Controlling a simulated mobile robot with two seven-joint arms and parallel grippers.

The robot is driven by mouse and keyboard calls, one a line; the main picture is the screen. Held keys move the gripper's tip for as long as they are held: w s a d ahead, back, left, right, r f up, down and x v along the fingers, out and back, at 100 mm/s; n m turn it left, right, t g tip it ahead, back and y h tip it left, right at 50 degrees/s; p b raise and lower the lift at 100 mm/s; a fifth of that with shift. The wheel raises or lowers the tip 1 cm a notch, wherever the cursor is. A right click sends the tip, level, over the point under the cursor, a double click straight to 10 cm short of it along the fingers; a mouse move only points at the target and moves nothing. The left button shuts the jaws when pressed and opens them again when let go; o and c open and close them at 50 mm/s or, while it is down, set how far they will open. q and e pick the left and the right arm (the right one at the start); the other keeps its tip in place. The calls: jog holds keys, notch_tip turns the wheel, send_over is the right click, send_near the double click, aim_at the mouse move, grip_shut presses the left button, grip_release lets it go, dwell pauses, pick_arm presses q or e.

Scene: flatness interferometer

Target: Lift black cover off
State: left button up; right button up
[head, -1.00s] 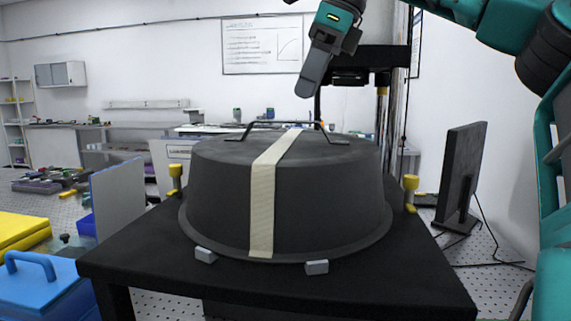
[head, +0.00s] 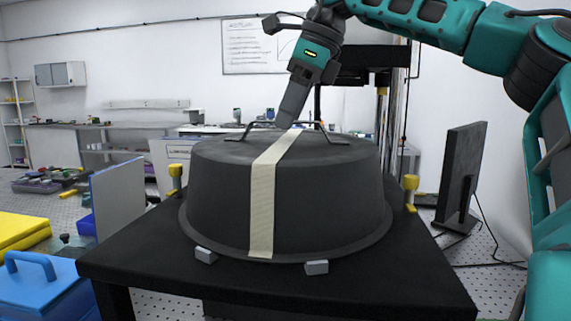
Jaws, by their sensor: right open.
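The black cover (head: 330,200) is a wide round lid with a flared rim, resting on a black table (head: 420,280). A cream tape strip (head: 262,205) runs over its top and down its front. A thin black handle (head: 240,130) arches across its top. My right gripper (head: 287,120) points down at the handle's middle, its fingertips at about handle height. It is open, but its fingers overlap in this view, and I cannot tell whether they straddle or touch the bar. My left gripper is out of view.
Two grey blocks (head: 316,267) sit at the cover's front rim. Yellow-topped posts (head: 410,187) stand at both sides. A dark upright frame (head: 398,100) rises behind, a monitor (head: 461,178) stands right, and a blue case (head: 45,285) lies lower left.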

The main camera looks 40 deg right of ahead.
jog(key=shift+f, duration=0.2)
dwell(0.3)
grip_shut()
dwell(0.3)
jog(key=shift+r, duration=0.1)
dwell(0.8)
